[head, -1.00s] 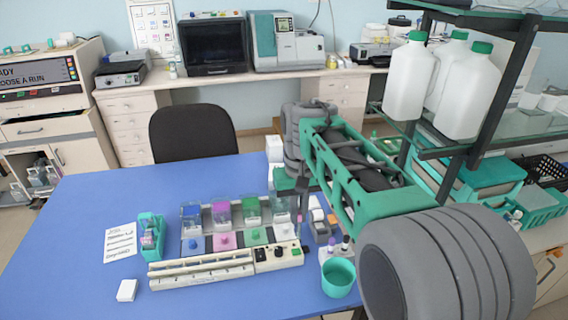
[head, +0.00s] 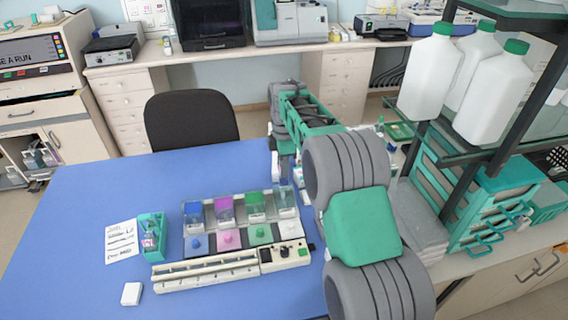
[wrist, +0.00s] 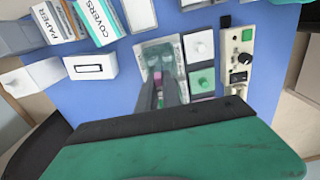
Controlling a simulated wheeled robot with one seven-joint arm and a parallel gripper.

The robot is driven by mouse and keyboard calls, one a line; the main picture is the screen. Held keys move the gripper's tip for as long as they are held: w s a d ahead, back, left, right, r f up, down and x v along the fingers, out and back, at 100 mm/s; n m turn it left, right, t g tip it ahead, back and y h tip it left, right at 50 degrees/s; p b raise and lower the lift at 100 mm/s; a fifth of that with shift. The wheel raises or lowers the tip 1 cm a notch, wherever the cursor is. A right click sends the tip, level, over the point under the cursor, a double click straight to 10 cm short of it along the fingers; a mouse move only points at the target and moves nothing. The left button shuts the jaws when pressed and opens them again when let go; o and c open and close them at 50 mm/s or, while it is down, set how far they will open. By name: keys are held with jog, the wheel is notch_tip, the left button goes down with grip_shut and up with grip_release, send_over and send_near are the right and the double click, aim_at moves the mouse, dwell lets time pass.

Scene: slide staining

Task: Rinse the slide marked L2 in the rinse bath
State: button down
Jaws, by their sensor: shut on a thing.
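The clear bath (head: 285,205) is the rightmost in the row of baths on the blue bench, behind a white-knobbed lid (head: 288,229). It also shows in the wrist view (wrist: 152,52). My gripper (wrist: 165,90) points down over this bath and is shut on a thin slide (wrist: 158,88) with a pinkish part. The slide is mostly hidden by the fingers, and I cannot read its mark or tell how deep it sits. In the head view my arm hides most of the gripper. A teal slide rack (head: 152,238) stands left of the baths with some slides.
Blue, purple and green baths (head: 255,207) stand to the left. A long white unit with a control panel (head: 285,255) lies in front. A PAPER box (wrist: 50,25) and a COVERS box (wrist: 95,20) are near the gripper. Bottles (head: 430,75) fill a shelf at right.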

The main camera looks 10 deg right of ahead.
aim_at(284, 186)
jog(key=shift+f+b, duration=2.55)
jog(key=shift+f, duration=1.8)
jog(key=shift+r, duration=0.1)
notch_tip(284, 186, up, 10)
jog(key=p, duration=0.5)
jog(key=shift+f+p, duration=0.25)
jog(key=shift+p, duration=0.05)
